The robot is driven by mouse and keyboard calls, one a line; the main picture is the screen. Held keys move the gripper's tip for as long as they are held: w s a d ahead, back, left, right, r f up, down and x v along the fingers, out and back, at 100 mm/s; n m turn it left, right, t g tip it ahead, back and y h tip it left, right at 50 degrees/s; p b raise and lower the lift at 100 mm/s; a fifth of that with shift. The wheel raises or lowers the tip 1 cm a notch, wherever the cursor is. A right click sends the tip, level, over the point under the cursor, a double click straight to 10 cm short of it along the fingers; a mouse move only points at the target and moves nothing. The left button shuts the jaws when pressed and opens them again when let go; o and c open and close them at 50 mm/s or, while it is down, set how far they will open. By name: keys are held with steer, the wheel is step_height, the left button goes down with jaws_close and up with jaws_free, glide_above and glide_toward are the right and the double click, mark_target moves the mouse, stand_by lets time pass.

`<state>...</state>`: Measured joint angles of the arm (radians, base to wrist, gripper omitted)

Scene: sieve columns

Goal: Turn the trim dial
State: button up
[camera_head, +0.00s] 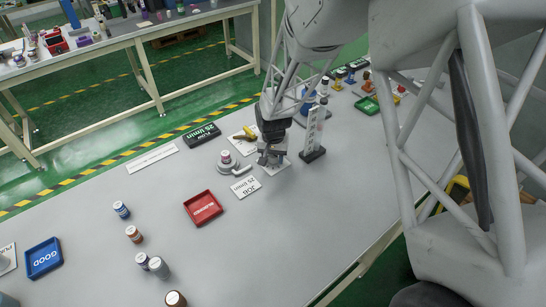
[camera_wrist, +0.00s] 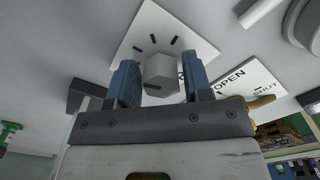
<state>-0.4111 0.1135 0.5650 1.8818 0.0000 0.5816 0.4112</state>
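The trim dial is a light grey faceted knob (camera_wrist: 161,76) on a white square plate (camera_wrist: 150,28) with dark tick marks. A dark mark shows on the knob's near face. The two blue fingers of my gripper (camera_wrist: 162,84) stand on either side of the knob, very close to it; whether both touch it is unclear. In the head view my gripper (camera_head: 271,158) points down over the dial's white plate (camera_head: 281,168), and it hides the knob.
A yellow-handled valve (camera_head: 244,134) with an OPEN/SHUT plate (camera_wrist: 243,82) stands close by. A sieve-like round base (camera_head: 229,168) and a label card (camera_head: 245,187) lie left of my gripper. An upright white gauge (camera_head: 314,130) stands close on the right.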

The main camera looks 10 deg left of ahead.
mark_target(273, 156)
steer(key=shift+o, duration=1.1)
steer(key=shift+r, duration=3.85)
steer(key=shift+r, duration=0.1)
